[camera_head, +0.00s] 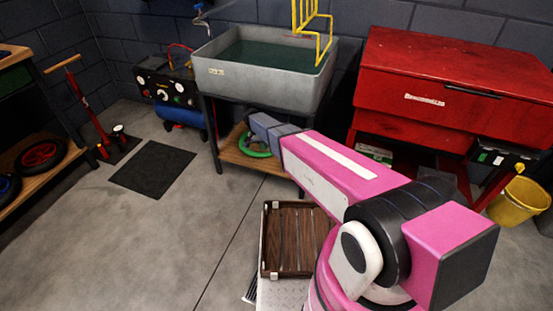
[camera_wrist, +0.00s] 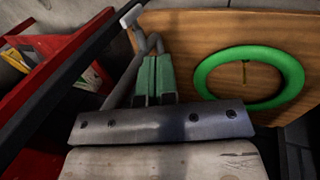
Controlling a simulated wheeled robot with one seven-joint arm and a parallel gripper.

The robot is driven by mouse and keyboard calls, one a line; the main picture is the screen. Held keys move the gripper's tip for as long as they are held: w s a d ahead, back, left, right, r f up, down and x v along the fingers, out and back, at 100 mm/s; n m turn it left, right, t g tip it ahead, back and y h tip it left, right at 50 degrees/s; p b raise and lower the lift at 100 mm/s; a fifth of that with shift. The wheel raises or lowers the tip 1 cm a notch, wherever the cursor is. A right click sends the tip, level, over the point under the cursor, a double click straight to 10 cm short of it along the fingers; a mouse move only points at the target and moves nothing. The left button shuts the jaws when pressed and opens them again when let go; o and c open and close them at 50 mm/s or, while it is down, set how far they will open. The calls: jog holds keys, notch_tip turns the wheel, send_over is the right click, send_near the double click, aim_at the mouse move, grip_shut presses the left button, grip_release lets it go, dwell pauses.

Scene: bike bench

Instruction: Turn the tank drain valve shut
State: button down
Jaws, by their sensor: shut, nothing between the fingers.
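The grey tank (camera_head: 262,85) stands on dark legs in the head view, with dark green liquid in it. My gripper (camera_wrist: 153,62) is shut and empty in the wrist view, its green pads side by side. A pale-ended grey part (camera_wrist: 131,16) shows just past the fingertips; I cannot tell whether it is the drain valve's lever or whether they touch. A green ring (camera_wrist: 208,77) is at the wooden shelf, right of the fingers. It shows under the tank in the head view (camera_head: 252,154). My wrist hides part of the area beneath the tank, and the valve's position is unclear.
The wooden shelf (camera_wrist: 200,28) lies beneath the tank, whose dark leg (camera_wrist: 62,78) passes left of my gripper. A compressor (camera_head: 172,92) stands left.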

jog(key=s+d+f, duration=0.2)
jog(key=d+f, duration=0.5)
jog(key=f, duration=0.2)
jog(key=shift+s+f, duration=0.25)
jog(key=shift+s, duration=0.1)
